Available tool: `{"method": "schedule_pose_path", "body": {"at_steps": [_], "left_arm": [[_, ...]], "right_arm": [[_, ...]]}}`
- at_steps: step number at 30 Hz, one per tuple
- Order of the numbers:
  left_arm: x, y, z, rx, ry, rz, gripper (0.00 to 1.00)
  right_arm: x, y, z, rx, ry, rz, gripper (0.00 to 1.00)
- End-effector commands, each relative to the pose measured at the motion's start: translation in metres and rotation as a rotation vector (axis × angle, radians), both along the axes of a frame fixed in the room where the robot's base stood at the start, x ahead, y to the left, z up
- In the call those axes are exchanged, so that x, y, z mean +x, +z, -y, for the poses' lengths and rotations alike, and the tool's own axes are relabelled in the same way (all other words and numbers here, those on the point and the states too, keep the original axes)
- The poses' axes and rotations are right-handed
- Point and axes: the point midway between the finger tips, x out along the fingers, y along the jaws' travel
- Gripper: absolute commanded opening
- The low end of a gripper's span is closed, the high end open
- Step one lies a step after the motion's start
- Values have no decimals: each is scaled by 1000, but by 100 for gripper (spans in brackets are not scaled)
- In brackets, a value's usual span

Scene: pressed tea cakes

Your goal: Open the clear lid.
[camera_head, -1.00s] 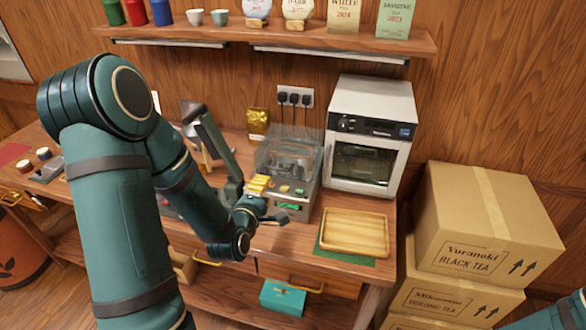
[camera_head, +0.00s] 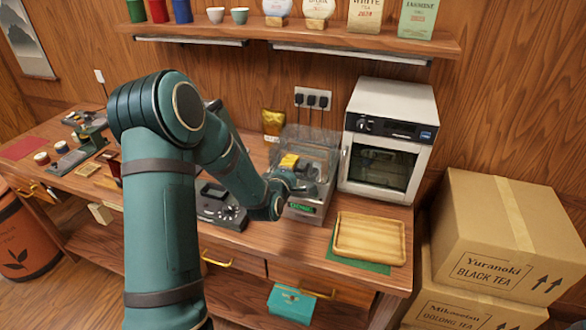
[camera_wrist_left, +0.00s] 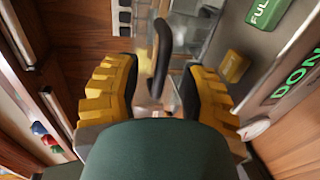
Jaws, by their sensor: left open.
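The clear lid (camera_head: 318,136) covers the top of a grey machine with a green lit display (camera_head: 301,208) on the counter. It looks closed, though my arm hides part of the machine. My left gripper (camera_head: 290,168) is at the machine's front, by the lid. In the left wrist view my left gripper (camera_wrist_left: 160,92) has its yellow-backed fingers apart. A dark upright bar, perhaps the lid's handle (camera_wrist_left: 160,55), shows between the fingers; whether they touch it I cannot tell. My right gripper is out of view.
A white oven (camera_head: 388,140) stands right of the machine. A wooden tray (camera_head: 369,257) lies on a green mat in front of the oven. A dark device (camera_head: 222,207) sits left of the machine. Stacked cardboard boxes (camera_head: 490,255) stand right of the counter. A shelf (camera_head: 300,38) runs above.

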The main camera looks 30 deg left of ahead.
Motion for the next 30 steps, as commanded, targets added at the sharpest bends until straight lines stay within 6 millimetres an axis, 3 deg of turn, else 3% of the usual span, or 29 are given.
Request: {"method": "schedule_pose_path", "body": {"at_steps": [4,14,17,18,30], "left_arm": [[9,-2,-2,0,0,0,41],[11,-3,-3,0,0,0,41],[10,-3,-3,1,0,0,5],[10,-3,-3,1,0,0,0],[13,8,-3,-5,0,-25,0]], "right_arm": [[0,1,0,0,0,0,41],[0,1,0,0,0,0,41],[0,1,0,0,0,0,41],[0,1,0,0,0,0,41],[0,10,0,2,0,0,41]]}}
